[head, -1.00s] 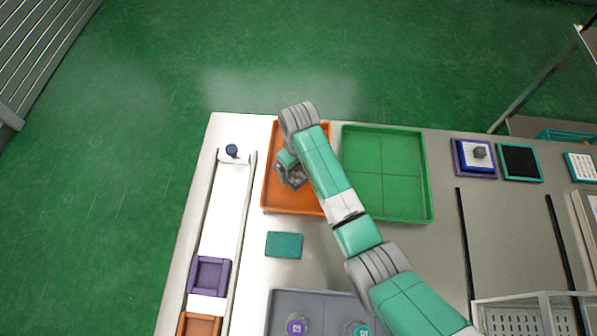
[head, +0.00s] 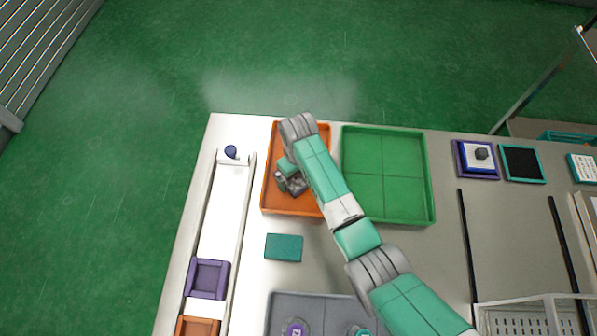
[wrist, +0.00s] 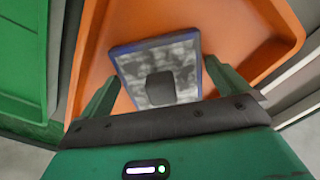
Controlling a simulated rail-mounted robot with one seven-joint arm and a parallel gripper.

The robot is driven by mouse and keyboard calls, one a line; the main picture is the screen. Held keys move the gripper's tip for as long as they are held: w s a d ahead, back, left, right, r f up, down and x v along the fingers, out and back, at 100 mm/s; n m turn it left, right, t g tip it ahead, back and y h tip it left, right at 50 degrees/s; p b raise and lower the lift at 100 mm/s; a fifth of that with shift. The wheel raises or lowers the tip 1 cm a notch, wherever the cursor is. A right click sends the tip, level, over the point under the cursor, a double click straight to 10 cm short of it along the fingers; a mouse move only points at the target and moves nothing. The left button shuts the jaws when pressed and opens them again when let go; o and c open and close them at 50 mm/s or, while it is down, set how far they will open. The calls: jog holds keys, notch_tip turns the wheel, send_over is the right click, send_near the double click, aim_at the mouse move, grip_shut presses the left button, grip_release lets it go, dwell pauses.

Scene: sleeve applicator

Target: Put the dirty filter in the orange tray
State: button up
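The dirty filter (wrist: 158,72), a square with a blue rim, a mottled grey face and a dark block-shaped knob, is in the orange tray (wrist: 265,25) in the wrist view. My gripper (wrist: 163,92) is over it with its two green fingers spread wide, one on each side, clear of the knob. In the head view my gripper (head: 291,184) is low over the orange tray (head: 283,207), and the filter is mostly hidden under it. I cannot tell whether the filter lies fully flat on the tray floor.
A green tray (head: 385,180) stands to the right. A blue-rimmed white filter (head: 468,154) with a grey knob sits further right, beside a black pad (head: 521,161). A teal block (head: 284,247) and a grey tray (head: 330,312) are nearer. A white track (head: 222,215) runs left.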

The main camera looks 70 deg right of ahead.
notch_tip(320, 180, up, 12)
jog(key=p, duration=0.3)
jog(key=shift+r, duration=0.15)
